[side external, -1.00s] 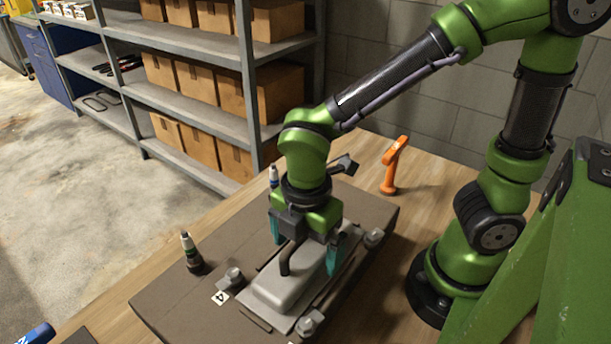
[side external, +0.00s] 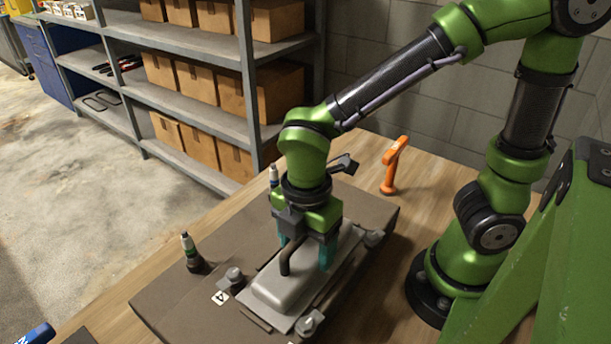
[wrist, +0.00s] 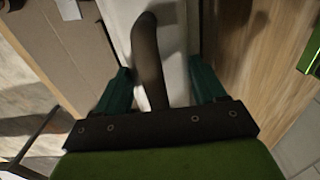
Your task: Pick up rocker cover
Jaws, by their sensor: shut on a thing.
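The rocker cover (side external: 284,289) is a light grey, rounded metal cover with a dark pipe (side external: 285,262) standing up from its top. It lies on the brown mat on the bench, among several metal knobs. My gripper (side external: 304,256) points down over it, with teal fingers shut on its two long sides. In the wrist view my gripper (wrist: 162,85) has a finger on each side of the pale cover (wrist: 172,62), and the dark pipe (wrist: 147,50) rises between them. I cannot tell whether the cover is clear of the mat.
A metal knob (side external: 233,278) stands near a white tag marked 4 (side external: 219,298). A dark bottle with a pale tip (side external: 193,256) stands left on the mat (side external: 165,304), and another (side external: 273,176) stands behind. An orange tool (side external: 393,166) stands on the wooden bench. Shelves with boxes stand behind.

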